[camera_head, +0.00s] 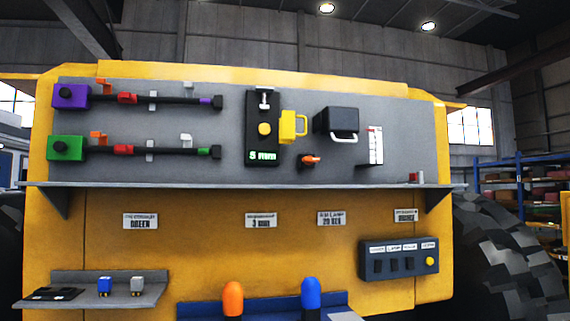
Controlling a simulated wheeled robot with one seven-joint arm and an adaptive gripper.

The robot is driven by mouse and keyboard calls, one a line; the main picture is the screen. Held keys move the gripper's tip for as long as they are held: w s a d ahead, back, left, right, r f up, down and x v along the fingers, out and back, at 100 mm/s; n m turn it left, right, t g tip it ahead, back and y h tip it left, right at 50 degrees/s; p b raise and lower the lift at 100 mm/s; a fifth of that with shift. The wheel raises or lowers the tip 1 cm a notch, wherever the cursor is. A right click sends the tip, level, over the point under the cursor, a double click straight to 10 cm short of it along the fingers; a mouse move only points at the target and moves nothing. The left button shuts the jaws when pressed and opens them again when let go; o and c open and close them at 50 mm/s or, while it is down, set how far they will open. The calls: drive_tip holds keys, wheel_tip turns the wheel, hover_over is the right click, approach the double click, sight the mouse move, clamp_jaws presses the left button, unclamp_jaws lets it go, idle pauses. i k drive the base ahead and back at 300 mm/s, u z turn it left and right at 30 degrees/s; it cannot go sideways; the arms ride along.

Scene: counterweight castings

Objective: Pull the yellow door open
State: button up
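A small yellow door (287,127) with a yellow loop handle (303,125) is on the grey panel, right of centre. It sits at the right edge of a tall black unit (262,101), which has a round yellow knob (264,129) and a green "5 mm" display (263,156). I cannot tell from this view how far the door stands open or whether it is shut. My gripper is not in view.
A black box (335,119) with a pale handle is right of the door. Purple (70,96) and green (67,148) blocks with rods are at left. A grey ledge (230,186) juts out below the panel. Orange (232,298) and blue (310,293) rounded posts stand lower.

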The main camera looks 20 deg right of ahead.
sight(287, 134)
drive_tip(key=u, duration=1.85)
drive_tip(key=k, duration=1.05)
drive_tip(key=z, duration=2)
drive_tip(key=i, duration=0.5)
